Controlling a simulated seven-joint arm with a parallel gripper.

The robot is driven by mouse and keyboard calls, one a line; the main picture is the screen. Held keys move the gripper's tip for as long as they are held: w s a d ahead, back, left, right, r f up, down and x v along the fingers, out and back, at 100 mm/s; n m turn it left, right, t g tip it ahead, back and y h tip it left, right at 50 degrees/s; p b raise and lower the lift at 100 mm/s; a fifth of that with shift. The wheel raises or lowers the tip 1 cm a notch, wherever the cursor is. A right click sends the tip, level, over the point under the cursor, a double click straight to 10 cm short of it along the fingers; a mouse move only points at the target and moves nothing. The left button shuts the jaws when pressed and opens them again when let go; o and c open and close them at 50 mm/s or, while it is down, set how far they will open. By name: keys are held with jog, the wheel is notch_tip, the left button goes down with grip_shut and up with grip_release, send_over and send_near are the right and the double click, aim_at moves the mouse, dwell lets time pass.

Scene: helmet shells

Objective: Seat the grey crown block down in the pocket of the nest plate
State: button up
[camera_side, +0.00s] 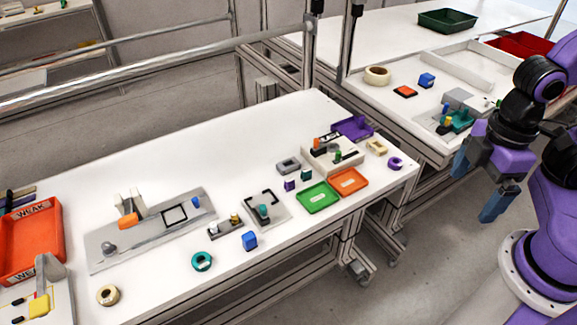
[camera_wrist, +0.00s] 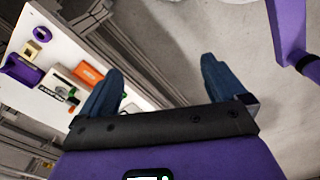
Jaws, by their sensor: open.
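A small grey block with an opening in its top (camera_side: 288,165), which looks like the crown block, sits on the white table towards its back right. A long grey plate (camera_side: 120,243) with a black square outline lies at the left; a smaller light plate with black corner pieces (camera_side: 278,216) lies nearer the middle. I cannot tell for sure which is the nest plate. My gripper (camera_side: 481,184) is open and empty, off the table's right end and apart from everything. The wrist view shows its two blue fingers spread (camera_wrist: 160,70) over the floor; I cannot make out the grey block there.
A beige fixture (camera_side: 347,161), green tray (camera_side: 318,197), orange tray (camera_side: 349,182) and purple tray (camera_side: 353,128) crowd the table's right end. A blue block (camera_side: 249,240) and teal ring (camera_side: 202,261) lie at the front. The back left tabletop is clear. A second table stands behind.

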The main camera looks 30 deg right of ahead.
jog(key=w+a+r+m, duration=0.2)
jog(key=w+a+m, duration=0.1)
jog(key=w+a, duration=0.65)
jog(key=m, duration=1)
send_over(287, 166)
notch_tip(287, 166, down, 9)
notch_tip(287, 166, down, 16)
jog(key=shift+f, duration=0.25)
jog(key=c, duration=1.1)
